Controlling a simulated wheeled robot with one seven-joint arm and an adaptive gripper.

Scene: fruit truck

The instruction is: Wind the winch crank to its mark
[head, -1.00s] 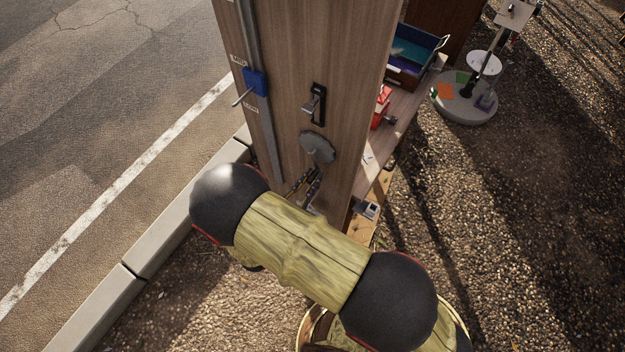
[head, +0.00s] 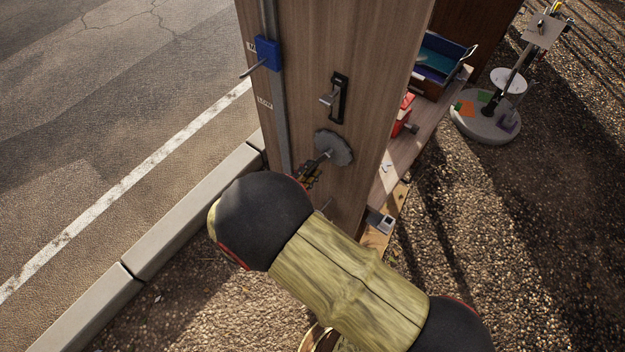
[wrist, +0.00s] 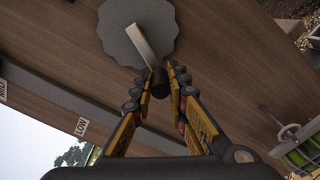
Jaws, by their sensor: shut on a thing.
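The winch crank has a grey scalloped disc (head: 338,146) on the wooden panel, with a pale arm and a dark knob (wrist: 160,84). In the head view the arm points down-left from the disc. My gripper (head: 310,174) is at the arm's outer end. In the wrist view my gripper (wrist: 160,78) is shut on the knob, a finger on each side. A blue block (head: 268,53) with a thin rod sits on a vertical metal rail beside an upper label, which it partly covers. A lower label (head: 264,102) reads LOW.
A lever handle (head: 337,97) sticks out of the panel above the disc. A shelf to the right holds a red box (head: 403,114) and a blue crate (head: 443,58). A kerb (head: 190,215) runs along the left. My arm covers the lower middle.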

